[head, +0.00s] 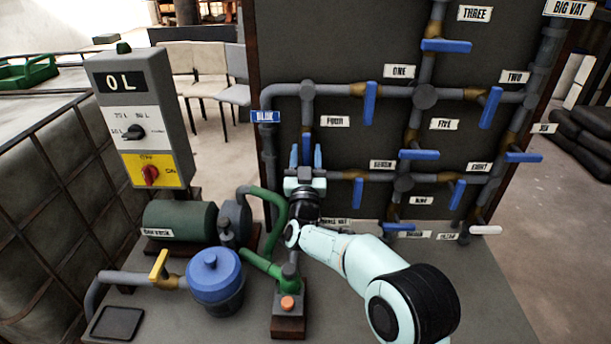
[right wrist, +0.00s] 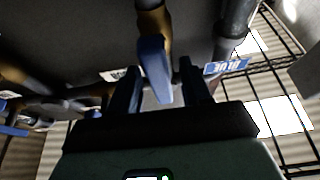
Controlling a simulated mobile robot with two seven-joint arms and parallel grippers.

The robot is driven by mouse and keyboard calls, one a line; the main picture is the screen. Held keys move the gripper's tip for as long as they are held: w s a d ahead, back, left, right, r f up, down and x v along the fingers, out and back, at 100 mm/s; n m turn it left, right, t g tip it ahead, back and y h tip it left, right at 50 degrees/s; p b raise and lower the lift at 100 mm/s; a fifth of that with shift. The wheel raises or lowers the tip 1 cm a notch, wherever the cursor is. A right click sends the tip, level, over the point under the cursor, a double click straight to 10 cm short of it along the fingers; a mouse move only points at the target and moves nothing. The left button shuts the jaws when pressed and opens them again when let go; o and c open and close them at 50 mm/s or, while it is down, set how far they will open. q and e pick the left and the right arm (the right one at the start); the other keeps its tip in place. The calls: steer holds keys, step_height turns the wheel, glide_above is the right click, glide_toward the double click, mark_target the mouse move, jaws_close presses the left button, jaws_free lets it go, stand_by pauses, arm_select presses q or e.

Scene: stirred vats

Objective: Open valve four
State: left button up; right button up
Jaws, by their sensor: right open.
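Valve four's blue handle (head: 306,147) sits on the vertical pipe left of the FOUR label (head: 335,121). It points down, in line with that pipe. My right gripper (head: 306,157) is open in front of the panel, with one finger to each side of the handle. In the right wrist view the blue handle (right wrist: 155,68) shows between the two fingers of the gripper (right wrist: 162,88), with visible gaps. The handle's lower end is partly hidden by the gripper in the head view. My left gripper is not in view.
The panel (head: 345,200) carries several other blue-handled valves, with valve one's handle (head: 370,103) to the right. The BLUE label (head: 265,117) is on the left pipe. A control box (head: 140,110), a blue-lidded pot (head: 214,275) and a green pump (head: 180,221) stand at the left.

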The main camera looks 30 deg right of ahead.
steer(key=b+v, duration=0.2)
steer(key=v, duration=1)
steer(key=shift+s, duration=0.2)
steer(key=shift+a+f, duration=0.1)
